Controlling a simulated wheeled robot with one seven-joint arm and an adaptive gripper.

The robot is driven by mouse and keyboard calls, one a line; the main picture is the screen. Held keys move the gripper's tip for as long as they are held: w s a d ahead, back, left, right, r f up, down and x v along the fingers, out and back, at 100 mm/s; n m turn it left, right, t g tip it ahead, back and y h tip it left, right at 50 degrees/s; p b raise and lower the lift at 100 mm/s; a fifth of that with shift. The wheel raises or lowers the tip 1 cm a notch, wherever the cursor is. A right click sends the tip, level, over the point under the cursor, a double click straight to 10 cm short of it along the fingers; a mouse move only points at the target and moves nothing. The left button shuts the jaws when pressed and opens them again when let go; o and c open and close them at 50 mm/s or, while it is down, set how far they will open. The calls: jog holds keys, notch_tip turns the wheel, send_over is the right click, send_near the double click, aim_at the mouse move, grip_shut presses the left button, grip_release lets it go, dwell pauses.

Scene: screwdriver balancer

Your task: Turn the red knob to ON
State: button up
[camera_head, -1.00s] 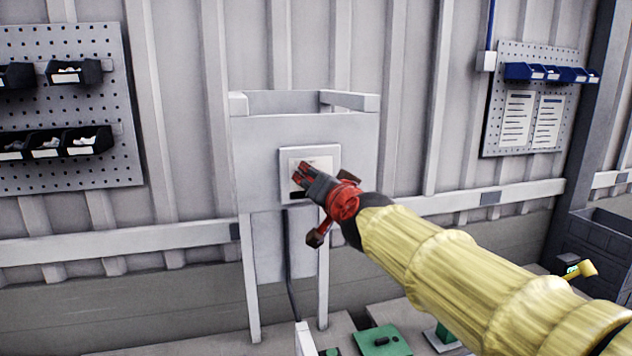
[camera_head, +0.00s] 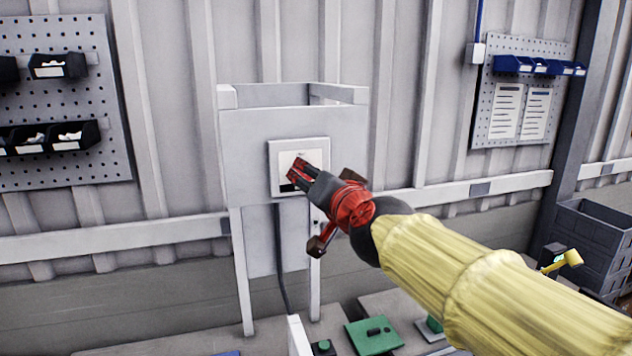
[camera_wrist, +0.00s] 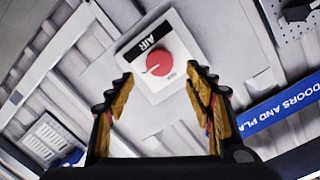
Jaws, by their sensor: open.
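The red knob (camera_wrist: 160,62) shows in the wrist view as a round red dial with a small white mark at its left edge. It sits on a white plate (camera_wrist: 184,72) with a black "AIR" label and small text near the knob, too blurred to read surely. In the head view the plate (camera_head: 318,156) is on the grey panel of a stand, and my gripper hides most of the knob. My gripper (camera_wrist: 160,88) is open, its fingers spread to either side below the knob in the wrist view. I see no contact with the knob.
The grey panel stand (camera_head: 245,155) stands against the corrugated wall. Pegboards with bins hang at left (camera_head: 65,110) and right (camera_head: 520,100). Green items (camera_head: 375,336) lie on the surface below. A dark crate (camera_head: 590,240) is at far right.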

jog(key=shift+s+d, duration=0.15)
jog(key=shift+s, duration=0.35)
jog(key=s+a+f+n+g+b, duration=0.1)
jog(key=s+f+n+g, duration=0.3)
jog(key=f, duration=0.6)
jog(key=s+f+g+b, duration=0.1)
jog(key=s+f+g, duration=0.2)
jog(key=s+f, duration=0.45)
jog(key=s+d+f+g+h+b, duration=0.1)
jog(key=s+d+f+b, duration=0.3)
jog(key=f, duration=0.5)
jog(key=s+d+f+g+h+b, duration=0.1)
jog(key=s+d+f+b, duration=0.3)
jog(key=s+d+f, duration=0.4)
jog(key=s+d+f+g+h+b, duration=0.1)
jog(key=s+d+f+b, duration=0.3)
jog(key=f, duration=0.7)
jog(key=s+d+h, duration=0.1)
jog(key=s+d, duration=0.1)
jog(key=s, duration=0.1)
jog(key=shift+s+d+g+h, duration=0.15)
jog(key=shift+s+g+h, duration=0.15)
jog(key=shift+f, duration=0.1)
jog(key=shift+c, duration=0.3)
